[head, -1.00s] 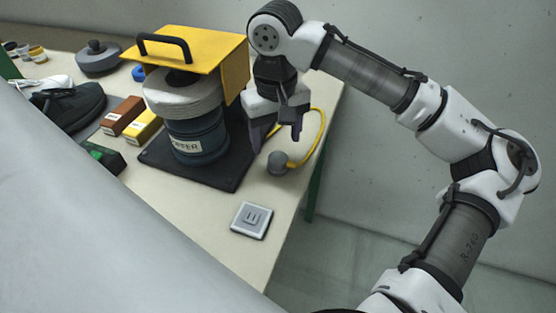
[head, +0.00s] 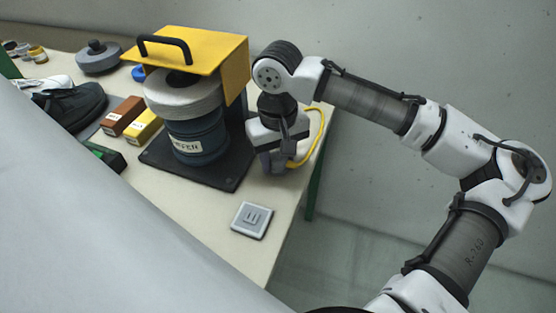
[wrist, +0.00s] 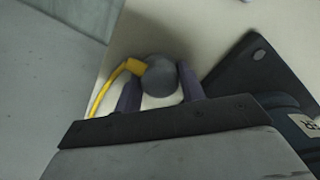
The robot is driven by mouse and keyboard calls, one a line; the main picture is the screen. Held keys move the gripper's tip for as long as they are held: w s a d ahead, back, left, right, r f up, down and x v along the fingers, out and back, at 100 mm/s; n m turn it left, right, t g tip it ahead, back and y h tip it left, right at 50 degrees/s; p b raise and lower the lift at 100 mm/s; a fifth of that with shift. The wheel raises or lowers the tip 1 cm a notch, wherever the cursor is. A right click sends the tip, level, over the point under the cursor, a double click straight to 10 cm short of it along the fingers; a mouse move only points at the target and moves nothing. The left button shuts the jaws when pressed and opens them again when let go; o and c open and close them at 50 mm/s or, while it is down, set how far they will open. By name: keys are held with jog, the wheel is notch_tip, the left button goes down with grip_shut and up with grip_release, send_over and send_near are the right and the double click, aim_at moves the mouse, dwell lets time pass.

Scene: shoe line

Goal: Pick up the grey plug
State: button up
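The grey plug (wrist: 160,77) is a round grey knob with a yellow cable (wrist: 113,84) on its left side in the wrist view. It lies on the table beside the machine's dark base. My gripper (wrist: 157,88) is down at the plug with one purple finger on each side of it. The fingers look open, with a small gap at least on the left. In the head view my gripper (head: 278,160) hides most of the plug, and the yellow cable (head: 320,135) loops up behind it.
The machine with a yellow hood (head: 185,50) and dark base plate (head: 215,178) stands just left of my gripper. A grey socket plate (head: 252,220) lies nearer on the table. A black shoe (head: 75,105) and red and yellow boxes are farther left. The table's edge is close on the right.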

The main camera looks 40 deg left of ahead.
jog(key=c, duration=0.3)
jog(key=shift+r, duration=0.15)
jog(key=shift+c, duration=0.2)
